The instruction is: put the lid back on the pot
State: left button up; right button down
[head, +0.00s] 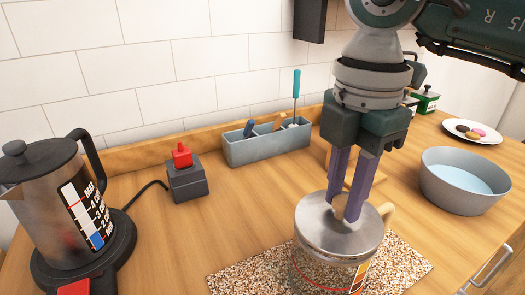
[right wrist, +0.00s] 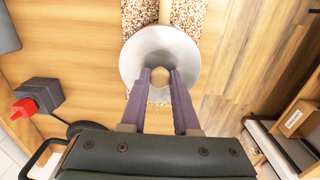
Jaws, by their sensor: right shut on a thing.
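My right gripper (head: 347,208) points down and is shut on the knob of the round, silvery lid (head: 318,232). In the right wrist view the knob sits between the purple fingers of the gripper (right wrist: 160,76), with the lid (right wrist: 188,52) spread around it. Directly under the lid is the pot (head: 318,274), which looks see-through, with a red line and a label on its side. A tan handle (head: 386,211) sticks out at the right behind the lid. I cannot tell whether the lid touches the pot's rim. My left gripper is not in view.
The pot is over a speckled mat (head: 403,268). A kettle (head: 50,205) stands at the left, a grey box with a red switch (head: 187,180) behind it. A grey organizer (head: 268,146) stands by the wall. A bowl (head: 465,180) and a plate (head: 472,131) are at the right.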

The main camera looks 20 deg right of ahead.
jog(key=shift+f, duration=0.15)
dwell(0.8)
jog(key=c, duration=0.9)
grip_release()
jog(key=o, duration=0.3)
jog(key=shift+o, duration=0.5)
jog(key=o, duration=0.4)
jog(key=shift+r+p, duration=3.25)
jog(key=shift+r, duration=0.35)
jog(key=shift+c, duration=0.2)
